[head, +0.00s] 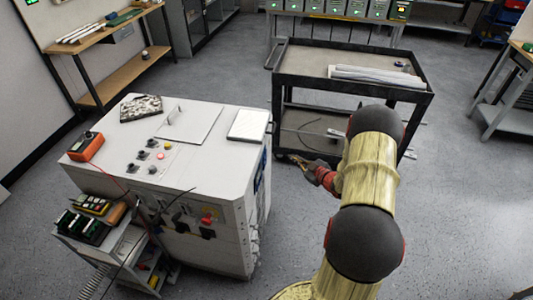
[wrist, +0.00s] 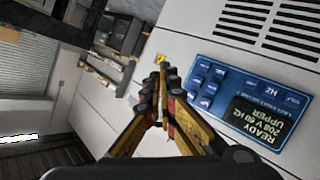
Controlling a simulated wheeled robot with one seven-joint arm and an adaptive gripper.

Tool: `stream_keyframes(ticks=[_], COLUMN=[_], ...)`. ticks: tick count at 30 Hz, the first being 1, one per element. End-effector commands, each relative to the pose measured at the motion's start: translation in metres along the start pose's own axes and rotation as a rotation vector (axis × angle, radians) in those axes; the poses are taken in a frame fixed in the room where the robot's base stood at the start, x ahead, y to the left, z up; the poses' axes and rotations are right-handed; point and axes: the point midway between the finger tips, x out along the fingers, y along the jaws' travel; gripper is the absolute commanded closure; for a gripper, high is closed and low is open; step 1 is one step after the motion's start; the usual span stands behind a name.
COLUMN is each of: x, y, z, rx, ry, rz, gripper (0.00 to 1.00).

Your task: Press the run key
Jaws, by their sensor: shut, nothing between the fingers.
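The wrist view shows a blue key panel (wrist: 244,98) on a light cabinet face, turned nearly upside down. It has several small blue keys (wrist: 206,87) and a dark display (wrist: 262,120) reading READY, 208 V 60 HZ, UPPER. Which key is the run key cannot be read. My gripper (wrist: 160,64) is shut and empty, its tips in front of the cabinet face beside the keys; touching cannot be told. In the head view my gripper (head: 293,158) is right of the white cabinet (head: 222,225), apart from it. The panel shows there only as a sliver of blue (head: 260,178) on the cabinet's right side.
A black cart (head: 433,88) stands close behind my gripper. A low trolley (head: 128,252) stands at the cabinet's front left. Bare floor lies right of my arm.

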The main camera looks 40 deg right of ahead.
Motion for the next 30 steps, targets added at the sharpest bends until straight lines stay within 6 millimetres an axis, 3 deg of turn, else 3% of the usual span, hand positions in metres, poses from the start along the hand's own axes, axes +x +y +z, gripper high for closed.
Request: stream_keyframes(ticks=[15, 30], x=[0.045, 0.056], y=[-0.033, -0.041], z=[-0.032, -0.04], rx=[0.0, 0.001], ry=[0.001, -0.002], rz=[-0.002, 0.001], gripper=[1.0, 1.0])
